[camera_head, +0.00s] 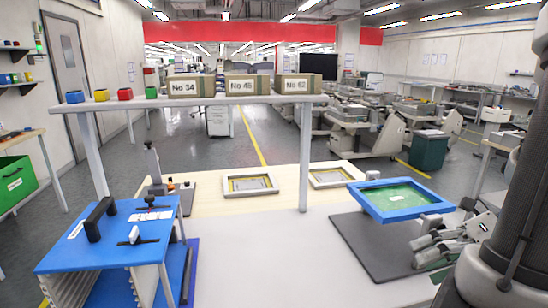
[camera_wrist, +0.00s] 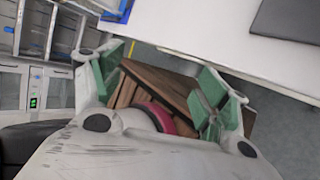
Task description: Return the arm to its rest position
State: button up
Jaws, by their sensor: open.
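My gripper (camera_head: 428,248) is at the right of the head view, beside my dark arm column and above the right part of the white table (camera_head: 270,255). In the wrist view my gripper (camera_wrist: 160,82) shows two fingers with green pads set wide apart. Nothing is held between them. Beyond the fingers are a brown wooden thing (camera_wrist: 165,88) and the white table's edge (camera_wrist: 190,55). How far they are from the fingers I cannot tell.
A blue-framed green board (camera_head: 385,215) stands over a dark mat (camera_head: 365,255) close to the gripper. A blue stand (camera_head: 150,258) is at the left. A shelf (camera_head: 220,101) with numbered boxes (camera_head: 247,85) crosses behind. The table's middle is clear.

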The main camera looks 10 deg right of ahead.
notch_tip(320, 180, up, 13)
jog(key=w+n+t+h, duration=0.1)
jog(key=n+h, duration=0.9)
jog(key=n, duration=2.5)
jog(key=shift+w+f+n, duration=0.2)
jog(key=shift+w+n, duration=0.2)
jog(key=shift+w, duration=0.35)
